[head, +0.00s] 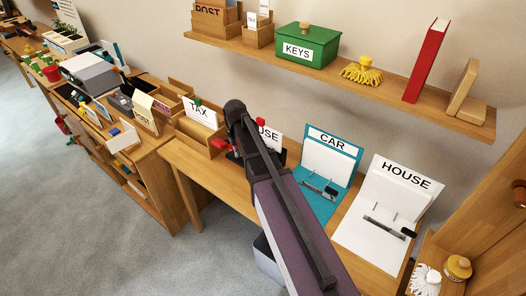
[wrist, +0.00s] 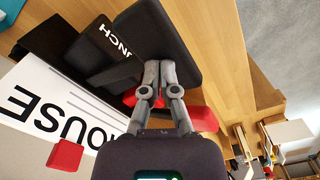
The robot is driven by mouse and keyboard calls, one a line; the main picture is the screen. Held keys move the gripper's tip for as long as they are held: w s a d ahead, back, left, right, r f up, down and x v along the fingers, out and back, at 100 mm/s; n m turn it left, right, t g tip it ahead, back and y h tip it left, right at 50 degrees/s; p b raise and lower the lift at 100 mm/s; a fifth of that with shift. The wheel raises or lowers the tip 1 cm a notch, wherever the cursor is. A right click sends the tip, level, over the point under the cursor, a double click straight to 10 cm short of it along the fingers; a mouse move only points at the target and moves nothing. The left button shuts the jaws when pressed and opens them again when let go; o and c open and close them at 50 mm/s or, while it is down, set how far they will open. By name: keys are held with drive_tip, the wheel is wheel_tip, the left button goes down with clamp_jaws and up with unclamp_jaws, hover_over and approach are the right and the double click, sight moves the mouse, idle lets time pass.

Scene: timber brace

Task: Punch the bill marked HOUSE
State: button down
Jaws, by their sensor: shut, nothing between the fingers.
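In the wrist view a white bill marked HOUSE (wrist: 65,115) lies at the left, with a red tab (wrist: 66,155) on its edge. In the head view part of this bill (head: 271,136) shows behind my arm. A black punch lettered PUNCH (wrist: 140,42), with red parts, is beside the bill. I cannot tell whether the bill's edge is inside the punch. My gripper (wrist: 160,75) is shut and empty, its fingertips over or against the punch's black top. In the head view my arm hides the fingertips and most of the punch.
A TAX sheet (head: 201,111) stands in a wooden box at the left. A teal CAR binder (head: 333,141) and a white HOUSE binder (head: 404,179) stand at the right. A shelf (head: 350,78) above carries a green KEYS box (head: 309,46).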

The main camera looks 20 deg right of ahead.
drive_tip(key=shift+a+f, duration=0.1)
drive_tip(key=shift+f, duration=0.1)
drive_tip(key=shift+s+a+f+b, duration=0.3)
drive_tip(key=shift+f+b, duration=0.3)
drive_tip(key=shift+b, duration=0.2)
drive_tip(key=shift+s+f+b, duration=0.1)
drive_tip(key=shift+f+b, duration=0.2)
idle(0.4)
drive_tip(key=shift+a+f, duration=0.1)
drive_tip(key=shift+f, duration=0.05)
wheel_tip(320, 180, up, 9)
drive_tip(key=p, duration=0.9)
idle(0.4)
drive_tip(key=shift+s, duration=0.1)
idle(0.3)
